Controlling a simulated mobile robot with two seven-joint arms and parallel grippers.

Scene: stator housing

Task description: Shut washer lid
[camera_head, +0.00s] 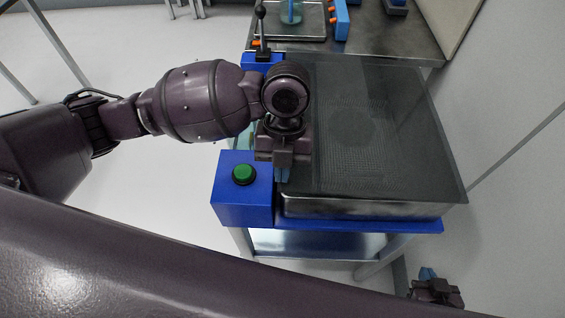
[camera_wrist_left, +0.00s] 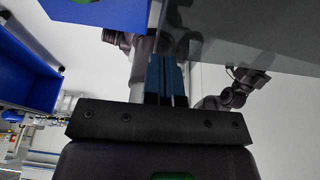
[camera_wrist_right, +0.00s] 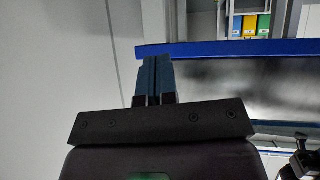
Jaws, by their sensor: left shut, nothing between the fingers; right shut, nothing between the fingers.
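The washer (camera_head: 340,205) is a metal basin on a blue base. Its dark mesh-like lid (camera_head: 375,130) lies flat across the top and looks closed or nearly so; a small gap cannot be ruled out. My left gripper (camera_head: 282,174) is shut and empty at the lid's left front edge, beside the blue button box. In the left wrist view its blue fingertips (camera_wrist_left: 167,75) are together near the grey lid panel (camera_wrist_left: 225,30). My right gripper (camera_head: 428,274) is shut and empty, low at the front right. The right wrist view shows its fingers (camera_wrist_right: 154,78) together near a blue edge (camera_wrist_right: 230,48).
A blue box (camera_head: 240,205) with a green button (camera_head: 244,174) stands at the washer's left front corner. A black lever (camera_head: 261,30) stands at the back left. A steel table (camera_head: 395,38) with a tray (camera_head: 300,32) is behind. A wall is on the right.

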